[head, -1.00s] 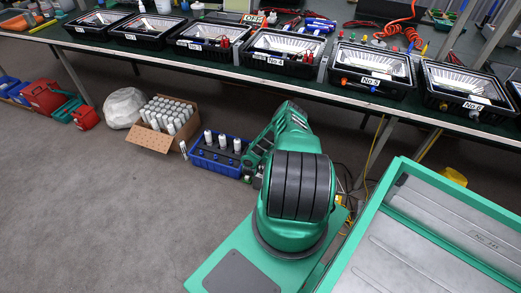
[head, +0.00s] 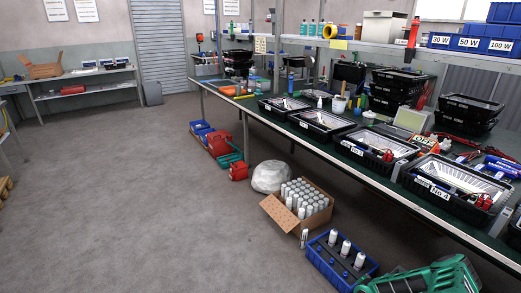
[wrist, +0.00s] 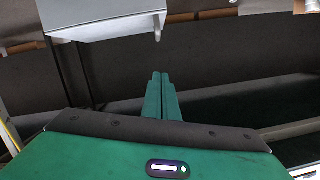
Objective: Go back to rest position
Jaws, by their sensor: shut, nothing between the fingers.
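My gripper (wrist: 160,78) shows in the wrist view with its two green fingers side by side and closed, nothing between them. It points toward a dark area under a grey surface (wrist: 100,18). In the head view only a green part of my arm shows at the bottom right, and the gripper cannot be made out there. The arm part is beside a blue crate (head: 325,272) that holds white cylinders.
A long workbench (head: 300,140) with several black floodlight housings (head: 372,150) runs along the right. Under it stand a cardboard box (head: 283,218) of white cylinders, a white bag (head: 271,176) and red containers (head: 219,145).

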